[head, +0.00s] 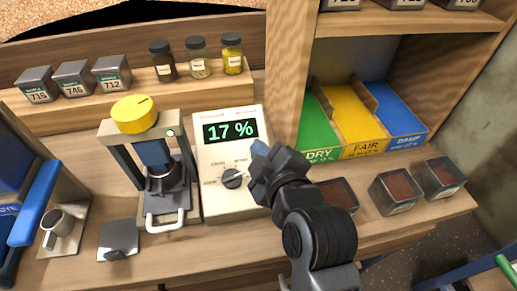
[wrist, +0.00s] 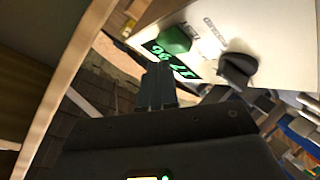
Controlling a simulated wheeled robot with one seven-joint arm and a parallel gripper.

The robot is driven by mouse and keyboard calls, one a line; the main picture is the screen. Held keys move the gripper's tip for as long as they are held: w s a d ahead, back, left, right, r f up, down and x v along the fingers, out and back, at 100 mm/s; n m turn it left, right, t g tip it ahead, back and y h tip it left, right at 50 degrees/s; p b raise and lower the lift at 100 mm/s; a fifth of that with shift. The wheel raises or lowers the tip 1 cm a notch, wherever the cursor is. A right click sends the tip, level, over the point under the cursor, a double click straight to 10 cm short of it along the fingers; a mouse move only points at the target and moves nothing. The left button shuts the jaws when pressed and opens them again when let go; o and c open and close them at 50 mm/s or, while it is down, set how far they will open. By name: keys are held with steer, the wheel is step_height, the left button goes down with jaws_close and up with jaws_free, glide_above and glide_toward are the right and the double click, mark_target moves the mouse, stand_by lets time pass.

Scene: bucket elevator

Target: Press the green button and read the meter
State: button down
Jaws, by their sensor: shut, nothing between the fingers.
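The white meter (head: 215,155) stands upright in the middle of the bench. The green button (wrist: 173,40) shows on the meter's face in the wrist view. In the head view my gripper hides it. A dark knob (head: 232,178) sits below the display. My gripper (head: 259,149) is shut and empty in front of the meter's right side. In the wrist view its fingertips (wrist: 157,68) point toward the button; I cannot tell whether they touch it.
A press with a yellow knob (head: 134,114) stands left of the meter. Labelled tins (head: 73,78) and jars (head: 197,58) line the shelf behind. Green, yellow (head: 352,120) and blue bins stand at right, with trays of brown material (head: 397,190) before them.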

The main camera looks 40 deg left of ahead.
steer(key=r+p, duration=0.1)
steer(key=s+d+r+p, duration=0.1)
steer(key=r, duration=0.1)
steer(key=r+p, duration=0.1)
steer(key=shift+s+d+r, duration=0.2)
steer(key=shift+s+d, duration=0.05)
steer(key=shift+d, duration=0.1)
stand_by(0.7)
steer(key=s+d+f+m+t+h, duration=0.2)
steer(key=s+d+f+m, duration=0.15)
steer(key=d, duration=0.45)
steer(key=s+d+f+m+t+h, duration=0.2)
steer(key=d+m, duration=0.3)
steer(key=d, duration=0.4)
steer(key=s+d+f+m+t+h, duration=0.1)
steer(key=s+d+f+m+h, duration=0.2)
steer(key=d, duration=0.5)
steer(key=s+d+r+m+t+h, duration=0.1)
steer(key=s+d+r+m+h, duration=0.1)
steer(key=s+d+m, duration=0.3)
steer(key=s+d+r+m+t+h, duration=0.1)
steer(key=s+d+r+m+h, duration=0.2)
steer(key=s+d, duration=0.8)
step_height(320, 180, up, 3)
steer(key=s+m, duration=0.2)
steer(key=shift+s+d+f, duration=0.2)
steer(key=shift+s+d, duration=0.1)
steer(key=shift+d, duration=0.1)
